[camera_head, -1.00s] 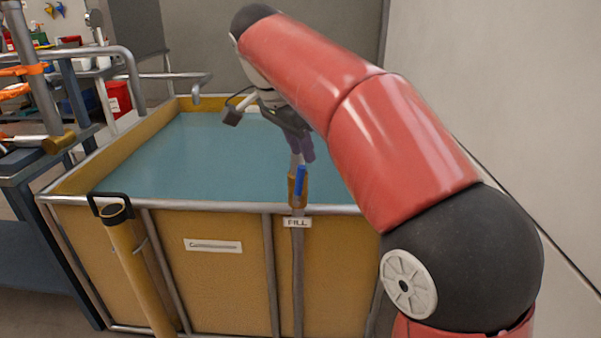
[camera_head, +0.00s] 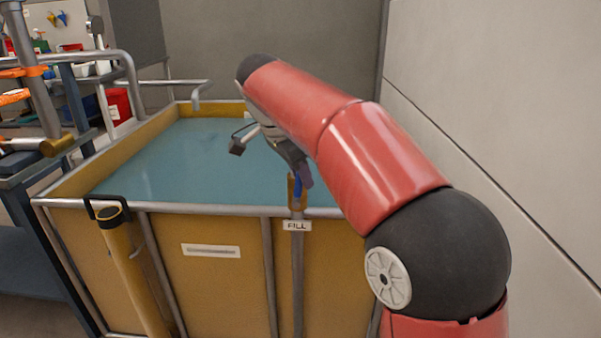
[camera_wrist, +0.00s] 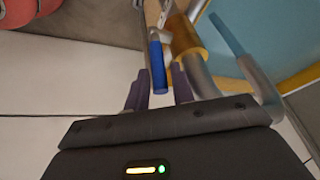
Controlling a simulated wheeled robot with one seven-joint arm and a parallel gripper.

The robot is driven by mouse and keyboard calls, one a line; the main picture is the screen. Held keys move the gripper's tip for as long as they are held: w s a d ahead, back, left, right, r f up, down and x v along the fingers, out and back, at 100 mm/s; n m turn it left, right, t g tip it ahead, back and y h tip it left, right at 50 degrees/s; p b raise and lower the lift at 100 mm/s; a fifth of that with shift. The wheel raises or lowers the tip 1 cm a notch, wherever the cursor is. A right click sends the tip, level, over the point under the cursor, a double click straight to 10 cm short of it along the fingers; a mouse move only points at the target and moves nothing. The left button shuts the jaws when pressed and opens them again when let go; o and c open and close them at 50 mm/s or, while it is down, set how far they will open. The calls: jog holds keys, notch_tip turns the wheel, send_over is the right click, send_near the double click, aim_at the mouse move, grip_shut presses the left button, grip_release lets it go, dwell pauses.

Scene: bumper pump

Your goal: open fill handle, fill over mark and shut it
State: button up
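The fill valve has a brass body (camera_head: 291,190) and a blue handle (camera_head: 298,187). It sits on a grey pipe at the front rim of the tank, above a FILL label (camera_head: 297,225). My gripper (camera_head: 305,175) is at the handle, its purple fingers partly covering it. In the wrist view my gripper (camera_wrist: 160,93) is open. The blue handle (camera_wrist: 157,66) points toward the gap, its end between or just in front of the fingertips. Contact cannot be told. The yellow tank (camera_head: 225,285) holds blue-green water (camera_head: 190,155). No fill mark can be made out.
A yellow tube with a black cap (camera_head: 130,270) leans at the tank's front left. Metal rails (camera_head: 130,75) and a blue-grey cart (camera_head: 30,180) stand at the left. A pale wall (camera_head: 500,130) is close on the right. A bent grey pipe (camera_wrist: 262,82) shows near the gripper.

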grip_shut()
jog(key=shift+d, duration=0.15)
jog(key=d+f+m+y+b, duration=0.1)
jog(key=d+f+y+b, duration=0.2)
jog(key=y, duration=0.5)
jog(key=d+f+m+t+y+b, duration=0.1)
jog(key=d+f+y+b, duration=0.2)
jog(key=y, duration=0.5)
jog(key=shift+d+f+m+b, duration=0.3)
jog(key=shift+f+b, duration=0.5)
jog(key=shift+b, duration=0.6)
jog(key=shift+s+a, duration=0.1)
grip_release()
